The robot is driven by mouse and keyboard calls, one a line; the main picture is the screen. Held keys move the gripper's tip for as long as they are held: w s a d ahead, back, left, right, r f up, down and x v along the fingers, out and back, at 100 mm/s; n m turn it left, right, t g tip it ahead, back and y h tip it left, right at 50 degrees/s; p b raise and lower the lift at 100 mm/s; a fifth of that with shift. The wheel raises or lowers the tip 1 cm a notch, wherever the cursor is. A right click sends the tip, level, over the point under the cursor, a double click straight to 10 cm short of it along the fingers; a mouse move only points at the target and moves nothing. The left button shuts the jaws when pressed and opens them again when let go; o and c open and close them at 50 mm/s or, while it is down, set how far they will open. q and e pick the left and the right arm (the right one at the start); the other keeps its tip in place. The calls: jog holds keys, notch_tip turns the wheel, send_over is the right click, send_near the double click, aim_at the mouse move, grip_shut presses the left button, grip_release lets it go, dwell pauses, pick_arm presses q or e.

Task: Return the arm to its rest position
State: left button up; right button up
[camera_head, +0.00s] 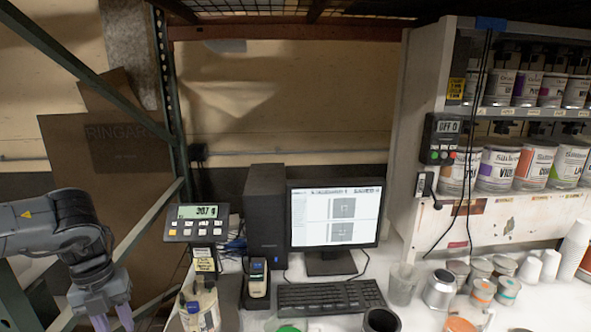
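My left arm comes in from the left edge, dark grey, bent downward at its wrist. My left gripper (112,320) hangs at the bottom left with its purplish fingers pointing down. The two fingers stand apart with nothing seen between them; their tips are at the frame's lower edge. The gripper is left of the scale display and of the can on the scale, touching neither. My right arm and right gripper are not in view.
A scale display (197,222) stands on a post behind a can (200,310). A computer tower (265,212), monitor (335,217) and keyboard (330,297) are at the centre. Cups and cans crowd the right counter below the colorant rack (421,120). A green metal frame (167,90) rises behind my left arm.

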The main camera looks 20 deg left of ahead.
pick_arm(q)
jog(key=s+d+f+n+h, duration=0.1)
jog(key=s+d+f+h, duration=0.25)
jog(key=f, duration=0.35)
jog(key=s+d+f+h, duration=0.2)
jog(key=s+d+f, duration=0.15)
jog(key=f, duration=0.45)
jog(key=s+d+f+n+h, duration=0.1)
jog(key=s+d+f+h, duration=0.15)
jog(key=d+f, duration=0.35)
jog(key=w+d+f+n+t, duration=0.1)
jog(key=d+f+n+t, duration=0.3)
jog(key=d, duration=0.6)
jog(key=w+d+f+n+t, duration=0.1)
jog(key=d+f+n+t, duration=0.3)
jog(key=d, duration=0.6)
jog(key=s+a+r+n+g+y, duration=0.2)
jog(key=s+a+n+g+y, duration=0.3)
jog(key=n+y, duration=0.65)
notch_tip(320, 180, up, 20)
jog(key=s+n+t+h+p, duration=0.1)
jog(key=n+h+p, duration=0.1)
jog(key=p, duration=1.8)
jog(key=shift+s+n, duration=0.25)
jog(key=shift+n, duration=0.2)
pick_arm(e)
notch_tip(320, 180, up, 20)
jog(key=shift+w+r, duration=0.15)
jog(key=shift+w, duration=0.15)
